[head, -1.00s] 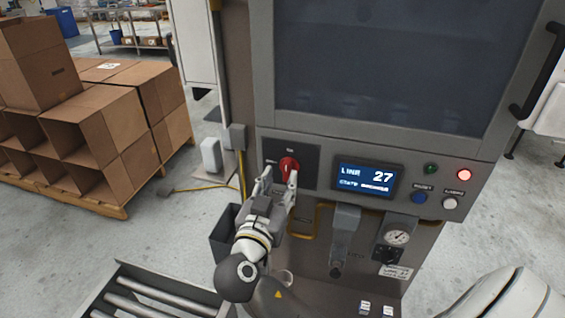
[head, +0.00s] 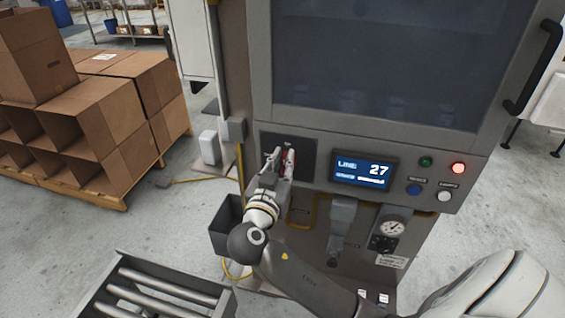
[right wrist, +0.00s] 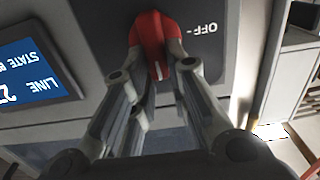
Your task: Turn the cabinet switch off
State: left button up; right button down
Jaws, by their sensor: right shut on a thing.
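The cabinet switch is a red rotary knob (head: 283,158) on a dark plate on the grey cabinet's front (head: 405,140), left of the display. In the right wrist view, which is upside down, the red knob (right wrist: 150,38) shows at the top with an OFF label to its right. Its white mark points down in that picture, not toward OFF. My right gripper (head: 278,157) is shut on the knob, its fingers on either side and hiding part of it. In the right wrist view its fingertips (right wrist: 155,75) reach the knob. My left gripper is not in view.
Right of the switch are a display (head: 363,172) reading LINE 27, a lit red lamp (head: 458,168), a green lamp (head: 425,161), and blue and white buttons. A gauge (head: 392,228) sits below. A roller conveyor (head: 155,290) stands front left; cardboard boxes (head: 100,120) are at left.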

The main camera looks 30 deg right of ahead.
jog(key=shift+n, duration=0.4)
jog(key=shift+w+a+f+n+p, duration=0.3)
jog(key=shift+n+p, duration=0.55)
jog(key=shift+n, duration=2)
jog(key=shift+w+a+f+n+p, duration=0.25)
jog(key=shift+f+n+p, duration=0.4)
jog(key=shift+n, duration=2.25)
jog(key=shift+w+a+f+n+p, duration=0.2)
jog(key=shift+n+p, duration=0.8)
jog(key=shift+n, duration=1.85)
jog(key=c, duration=1.4)
grip_release()
jog(key=shift+w, duration=0.1)
